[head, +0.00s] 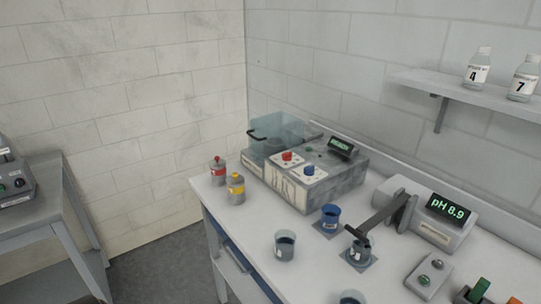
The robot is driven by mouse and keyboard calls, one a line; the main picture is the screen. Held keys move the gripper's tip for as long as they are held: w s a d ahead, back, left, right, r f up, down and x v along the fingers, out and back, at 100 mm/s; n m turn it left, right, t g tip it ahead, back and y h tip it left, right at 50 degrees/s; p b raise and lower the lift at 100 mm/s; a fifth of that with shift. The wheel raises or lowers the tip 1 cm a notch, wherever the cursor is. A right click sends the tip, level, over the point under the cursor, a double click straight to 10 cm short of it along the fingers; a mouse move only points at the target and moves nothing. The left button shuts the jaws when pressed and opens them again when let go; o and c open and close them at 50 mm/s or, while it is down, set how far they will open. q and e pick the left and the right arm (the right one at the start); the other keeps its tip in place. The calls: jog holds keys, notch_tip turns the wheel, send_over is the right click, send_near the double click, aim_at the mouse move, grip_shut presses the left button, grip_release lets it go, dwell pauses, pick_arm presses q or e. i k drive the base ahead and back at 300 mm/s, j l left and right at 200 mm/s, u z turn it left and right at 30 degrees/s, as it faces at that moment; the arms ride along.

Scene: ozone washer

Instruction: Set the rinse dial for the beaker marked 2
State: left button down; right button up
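The grey washer unit (325,187) stands at the back of the bench, with a clear tank (277,137) on its left and a small dark display (341,148). Two white panels on its top carry a red knob (287,156) and a blue knob (309,170); their markings are too small to read. Several beakers stand in front: a clear one (285,247), a blue one (330,216), one under the probe arm (358,254) and one cut by the bottom edge (352,298). Their labels are unreadable, so I cannot tell which is marked 2. Neither gripper is in view.
A pH meter (441,219) reads 8.9, with a dark probe arm (384,216) reaching left. Red-topped (217,171) and yellow-banded (236,190) bottles stand near the bench's left edge. A grey switch box (430,277) sits front right. Bottles 4 (477,72) and 7 (523,83) stand on a shelf.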

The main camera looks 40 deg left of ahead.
aim_at(309, 171)
jog(key=u, duration=1.05)
